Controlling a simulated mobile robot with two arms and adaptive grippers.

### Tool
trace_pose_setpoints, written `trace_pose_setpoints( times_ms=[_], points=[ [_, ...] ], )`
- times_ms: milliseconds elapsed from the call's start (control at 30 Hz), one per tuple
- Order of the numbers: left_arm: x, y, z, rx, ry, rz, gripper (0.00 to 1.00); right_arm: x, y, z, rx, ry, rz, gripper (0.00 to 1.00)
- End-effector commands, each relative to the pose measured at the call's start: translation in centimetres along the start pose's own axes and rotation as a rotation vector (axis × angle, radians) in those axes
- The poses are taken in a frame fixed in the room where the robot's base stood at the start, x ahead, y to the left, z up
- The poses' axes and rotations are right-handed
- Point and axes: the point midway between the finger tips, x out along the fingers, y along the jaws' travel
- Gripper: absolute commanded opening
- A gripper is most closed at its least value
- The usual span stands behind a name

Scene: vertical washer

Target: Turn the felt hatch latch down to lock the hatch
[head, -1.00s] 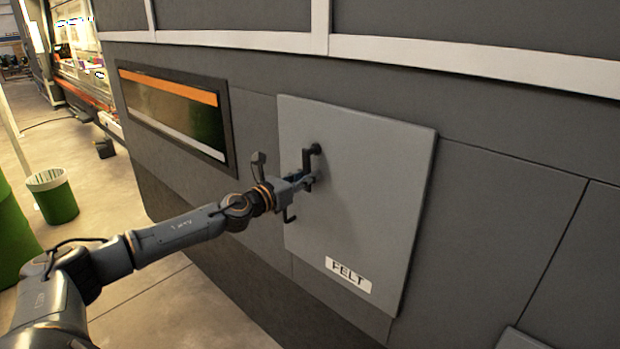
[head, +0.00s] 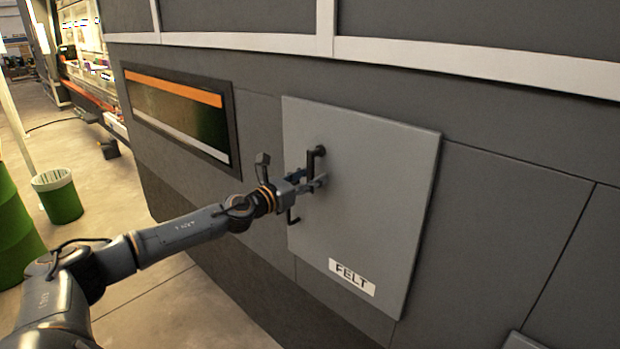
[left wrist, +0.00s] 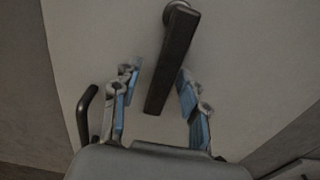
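The felt hatch (head: 375,200) is a grey panel with a FELT label, lying against the machine wall. Its black latch (head: 316,158) is near the panel's upper left and hangs downward from its pivot in the head view. In the left wrist view the latch (left wrist: 172,60) runs from the pivot at the top down between my fingers. My left gripper (head: 316,183) is at the latch's lower part. Its blue-padded fingers (left wrist: 157,98) stand apart on either side of the latch, with a clear gap on the left; I cannot tell whether the right finger touches. My right gripper is out of view.
A thin black hooked bar (head: 292,215) shows just below my left gripper; it also shows in the left wrist view (left wrist: 85,112). A window with an orange stripe (head: 180,110) is left of the hatch. A green bin (head: 60,200) stands on open floor at the left.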

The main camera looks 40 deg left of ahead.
Motion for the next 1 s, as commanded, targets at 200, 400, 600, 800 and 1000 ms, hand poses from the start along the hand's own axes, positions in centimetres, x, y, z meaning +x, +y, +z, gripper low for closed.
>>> trace_pose_setpoints(
  times_ms=[200, 400, 600, 800, 1000],
  points=[
    [-0.3, 0.0, 0.0, -0.002, 0.0, 0.0, 0.43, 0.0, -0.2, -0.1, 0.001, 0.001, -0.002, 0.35],
    [-1.7, 0.0, -0.2, -0.003, 0.003, 0.001, 0.43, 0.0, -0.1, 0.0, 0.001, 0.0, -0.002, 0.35],
    [-3.5, 0.0, -0.3, -0.003, 0.004, 0.0, 0.43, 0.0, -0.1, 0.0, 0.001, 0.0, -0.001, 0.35],
    [-5.0, -0.1, -0.2, -0.001, 0.005, -0.001, 0.43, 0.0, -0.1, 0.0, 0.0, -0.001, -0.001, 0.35],
    [-6.2, 0.1, -0.3, -0.002, 0.004, 0.002, 0.43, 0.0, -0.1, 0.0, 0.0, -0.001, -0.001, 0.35]
  ],
)
